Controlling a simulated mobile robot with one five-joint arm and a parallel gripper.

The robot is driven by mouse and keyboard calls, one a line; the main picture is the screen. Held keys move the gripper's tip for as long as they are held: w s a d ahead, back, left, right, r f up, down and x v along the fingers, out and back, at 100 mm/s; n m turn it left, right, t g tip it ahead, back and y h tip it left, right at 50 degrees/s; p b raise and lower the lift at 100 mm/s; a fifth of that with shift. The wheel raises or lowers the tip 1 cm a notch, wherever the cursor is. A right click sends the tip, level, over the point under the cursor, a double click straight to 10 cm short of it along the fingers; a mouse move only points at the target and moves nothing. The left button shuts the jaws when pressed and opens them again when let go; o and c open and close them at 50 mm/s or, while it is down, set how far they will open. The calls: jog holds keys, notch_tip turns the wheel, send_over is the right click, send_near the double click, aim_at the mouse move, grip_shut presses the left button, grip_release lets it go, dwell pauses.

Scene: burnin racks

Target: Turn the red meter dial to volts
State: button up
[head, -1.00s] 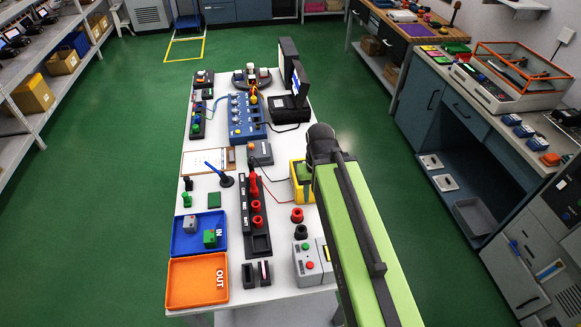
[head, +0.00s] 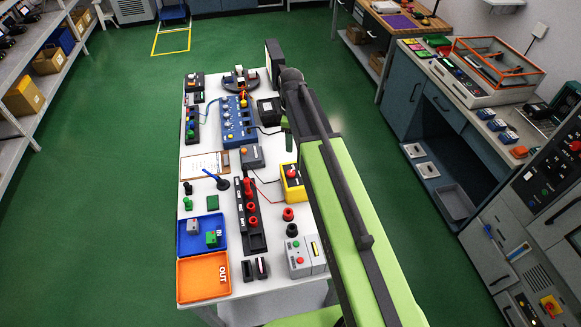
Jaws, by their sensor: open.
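A yellow meter (head: 295,190) stands at the right edge of the white table, partly covered by my green and black arm. A red dial (head: 291,173) shows on its upper face. Its markings and pointer are too small to read, so I cannot tell where it is set. Thin red and dark leads run from the meter toward the black rack to its left. My arm reaches up over the right side of the table, its far joint beyond the meter near the dark screens.
A black rack (head: 256,243) with red pieces stands left of the meter. A blue IN tray (head: 183,247) and an orange OUT tray (head: 187,296) lie front left. A grey box with buttons (head: 297,262) is in front, a blue panel (head: 237,122) behind.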

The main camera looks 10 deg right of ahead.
aim_at(291, 172)
notch_tip(291, 172, down, 18)
jog(key=b, duration=1.7)
jog(key=shift+r, duration=0.35)
